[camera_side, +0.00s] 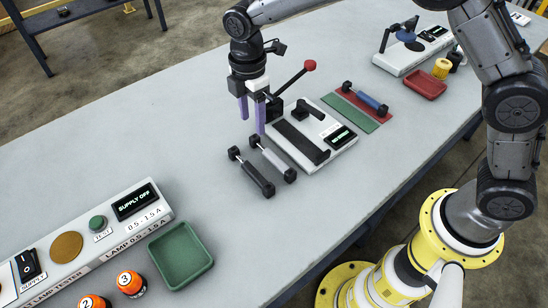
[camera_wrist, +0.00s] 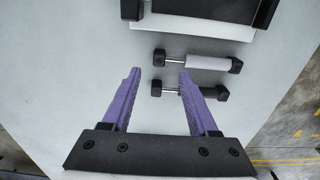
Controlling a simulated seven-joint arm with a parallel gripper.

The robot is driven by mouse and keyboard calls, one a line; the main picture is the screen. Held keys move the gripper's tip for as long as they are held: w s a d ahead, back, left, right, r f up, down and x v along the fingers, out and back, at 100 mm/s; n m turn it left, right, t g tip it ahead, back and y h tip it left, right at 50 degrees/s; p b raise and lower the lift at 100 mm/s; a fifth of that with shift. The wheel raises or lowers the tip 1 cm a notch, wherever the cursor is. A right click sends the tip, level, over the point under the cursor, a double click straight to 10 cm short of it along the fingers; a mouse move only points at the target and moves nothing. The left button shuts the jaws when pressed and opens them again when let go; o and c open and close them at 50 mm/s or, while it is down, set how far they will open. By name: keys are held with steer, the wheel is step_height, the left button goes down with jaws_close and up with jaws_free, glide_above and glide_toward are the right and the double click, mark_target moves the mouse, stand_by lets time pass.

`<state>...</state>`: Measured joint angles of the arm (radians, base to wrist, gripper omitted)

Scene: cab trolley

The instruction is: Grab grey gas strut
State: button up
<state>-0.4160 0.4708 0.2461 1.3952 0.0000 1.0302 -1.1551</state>
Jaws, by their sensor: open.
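A light grey gas strut (camera_side: 274,161) with black end fittings lies on the table in front of the white tester; it also shows in the wrist view (camera_wrist: 207,62). A dark strut (camera_side: 258,179) lies beside it, roughly parallel and apart. In the wrist view the right finger hides part of the dark strut (camera_wrist: 214,93). My gripper (camera_side: 252,124) has purple fingers, open and empty, above the table just behind the struts. In the wrist view my gripper (camera_wrist: 159,75) has its fingertips near the struts' left ends, touching neither as far as I can tell.
The white tester (camera_side: 338,163) with a black clamp and red-knobbed lever (camera_side: 309,66) stands close to the gripper. A blue strut (camera_side: 370,102) lies by a green mat (camera_side: 349,114) and red mat. A lamp tester (camera_side: 83,252) and green tray (camera_side: 181,256) are at lower left.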

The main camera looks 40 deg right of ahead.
mark_target(254, 137)
steer(key=shift+d+f, duration=0.15)
steer(key=shift+f, duration=2.55)
jaws_close()
